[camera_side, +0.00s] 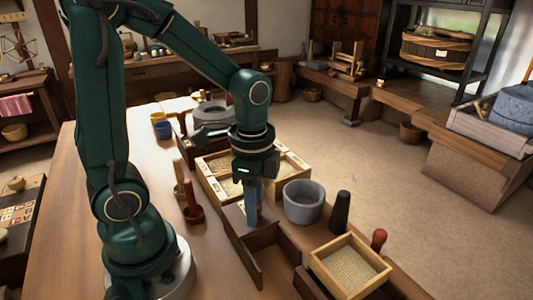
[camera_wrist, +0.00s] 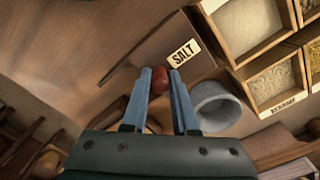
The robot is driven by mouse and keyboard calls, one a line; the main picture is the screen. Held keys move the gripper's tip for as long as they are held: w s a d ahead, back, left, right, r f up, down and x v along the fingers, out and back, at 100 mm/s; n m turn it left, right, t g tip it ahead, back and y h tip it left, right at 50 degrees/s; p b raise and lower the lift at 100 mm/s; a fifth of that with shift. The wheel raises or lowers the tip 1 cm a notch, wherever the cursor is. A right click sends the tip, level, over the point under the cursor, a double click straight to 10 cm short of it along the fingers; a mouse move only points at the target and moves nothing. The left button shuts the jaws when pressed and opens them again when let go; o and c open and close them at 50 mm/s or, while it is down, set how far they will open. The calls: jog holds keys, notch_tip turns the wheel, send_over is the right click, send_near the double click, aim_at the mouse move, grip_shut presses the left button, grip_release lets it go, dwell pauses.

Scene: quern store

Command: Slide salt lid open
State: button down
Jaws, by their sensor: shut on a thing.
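The salt box (camera_side: 272,262) is a long dark wooden box near the table's front right edge in the side view. Its near part is open on top, and a flat brown lid (camera_side: 236,222) lies at the far end. My gripper (camera_side: 252,222) points down over that end. In the wrist view, a "SALT" label (camera_wrist: 183,53) shows beside the fingers. A rounded red-brown knob (camera_wrist: 160,78) sits between the fingertips of my gripper (camera_wrist: 164,82), which is shut on it. My gripper hides part of the lid, and any salt inside is not visible.
A grey stone bowl (camera_side: 303,203) stands close to the right of my gripper. A divided grain tray (camera_side: 291,158) lies behind it. A dark pestle-like cone (camera_side: 340,212) and a wooden grain box (camera_side: 350,266) stand right. Red and tan upright handles (camera_side: 191,200) stand left.

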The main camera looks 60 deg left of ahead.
jog(key=shift+d, duration=0.15)
jog(key=d, duration=0.7)
jog(key=c, duration=0.7)
grip_release()
jog(key=shift+r, duration=2.6)
